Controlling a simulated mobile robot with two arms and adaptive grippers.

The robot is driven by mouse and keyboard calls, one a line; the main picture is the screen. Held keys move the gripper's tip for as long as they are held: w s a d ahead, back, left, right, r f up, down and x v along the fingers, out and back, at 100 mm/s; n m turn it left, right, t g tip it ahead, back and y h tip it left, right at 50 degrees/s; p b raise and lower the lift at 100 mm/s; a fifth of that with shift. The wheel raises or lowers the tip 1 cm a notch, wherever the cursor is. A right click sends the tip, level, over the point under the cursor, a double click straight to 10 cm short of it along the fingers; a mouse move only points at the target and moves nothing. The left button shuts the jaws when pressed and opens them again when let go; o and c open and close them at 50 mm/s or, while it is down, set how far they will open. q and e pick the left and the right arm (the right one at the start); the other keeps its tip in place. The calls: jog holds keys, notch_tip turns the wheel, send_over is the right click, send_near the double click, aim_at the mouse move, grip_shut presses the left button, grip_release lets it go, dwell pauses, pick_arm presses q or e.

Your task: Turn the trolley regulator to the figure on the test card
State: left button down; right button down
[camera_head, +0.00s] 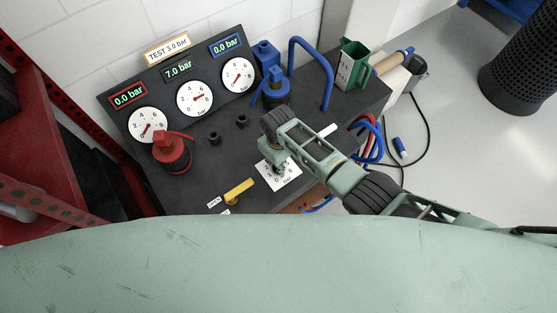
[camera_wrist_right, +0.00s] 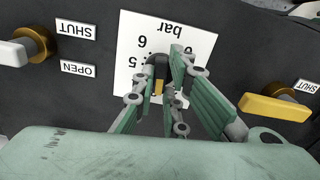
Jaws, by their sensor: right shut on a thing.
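The test card (camera_head: 167,50) at the back of the trolley top reads TEST 3.0 bar. The regulator's white scale plate (camera_head: 291,181) is marked in bar and lies partly under my right gripper (camera_head: 277,169). In the right wrist view the scale plate (camera_wrist_right: 198,44) shows upside down. My right gripper (camera_wrist_right: 162,72) is shut on the dark regulator knob (camera_wrist_right: 158,61), which has a yellow mark. The figure the mark stands at is hidden by the fingers. The middle display (camera_head: 178,69) reads 7.0 bar; the red display (camera_head: 128,94) and blue display (camera_head: 226,45) read 0.0 bar.
A yellow valve handle (camera_head: 238,190) and a white one (camera_head: 326,132) flank the regulator. A red fitting (camera_head: 172,154) and a blue fitting (camera_head: 276,90) stand near the gauges. A green holder (camera_head: 354,66) and hoses are at the right.

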jog(key=shift+m, duration=0.6)
jog(key=c, duration=1.8)
grip_release()
jog(key=shift+r, duration=0.1)
notch_tip(320, 180, up, 12)
